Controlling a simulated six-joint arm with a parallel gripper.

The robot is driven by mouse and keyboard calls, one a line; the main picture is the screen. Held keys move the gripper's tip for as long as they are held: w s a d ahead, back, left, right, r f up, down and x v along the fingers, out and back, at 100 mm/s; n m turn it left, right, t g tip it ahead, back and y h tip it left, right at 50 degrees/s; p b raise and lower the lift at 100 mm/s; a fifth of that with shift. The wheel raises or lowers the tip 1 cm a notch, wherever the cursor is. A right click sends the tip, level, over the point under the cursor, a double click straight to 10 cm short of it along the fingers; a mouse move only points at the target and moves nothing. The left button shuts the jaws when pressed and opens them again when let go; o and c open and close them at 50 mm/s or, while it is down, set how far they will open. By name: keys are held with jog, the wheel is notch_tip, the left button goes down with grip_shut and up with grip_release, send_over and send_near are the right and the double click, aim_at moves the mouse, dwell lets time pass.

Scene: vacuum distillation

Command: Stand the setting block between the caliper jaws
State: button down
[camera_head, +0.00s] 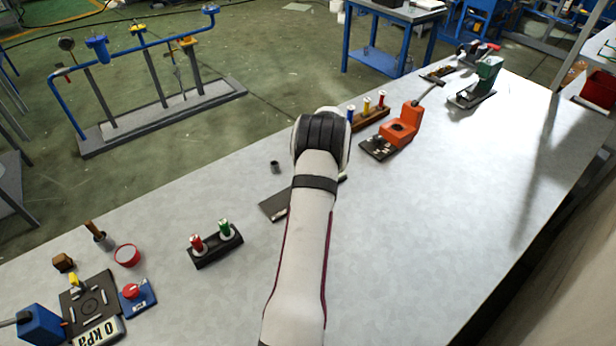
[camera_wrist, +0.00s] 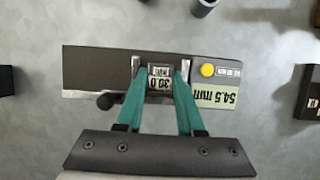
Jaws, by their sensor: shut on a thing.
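In the wrist view, the setting block (camera_wrist: 160,77) is a small grey piece marked 30.0 mm. My gripper (camera_wrist: 161,72) is shut on it, with a green finger on each side. The block is over the dark caliper base (camera_wrist: 95,68), between the two metallic jaws, the left jaw (camera_wrist: 135,67) and the right jaw (camera_wrist: 186,66). I cannot tell whether the block touches the base. The caliper display (camera_wrist: 222,97) reads 54.5 mm. In the head view, part of the caliper base (camera_head: 272,206) shows left of my arm; my gripper and the block are hidden there.
A black holder (camera_head: 216,250) with red and green pieces is to the left. The orange device (camera_head: 402,128) stands to the right. The front-right bench is clear.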

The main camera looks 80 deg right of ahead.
jog(key=shift+f, duration=0.5)
dwell(0.3)
jog(key=shift+c, duration=2.2)
grip_release()
jog(key=shift+c, duration=1)
jog(key=shift+o, duration=0.5)
jog(key=shift+s+r, duration=0.1)
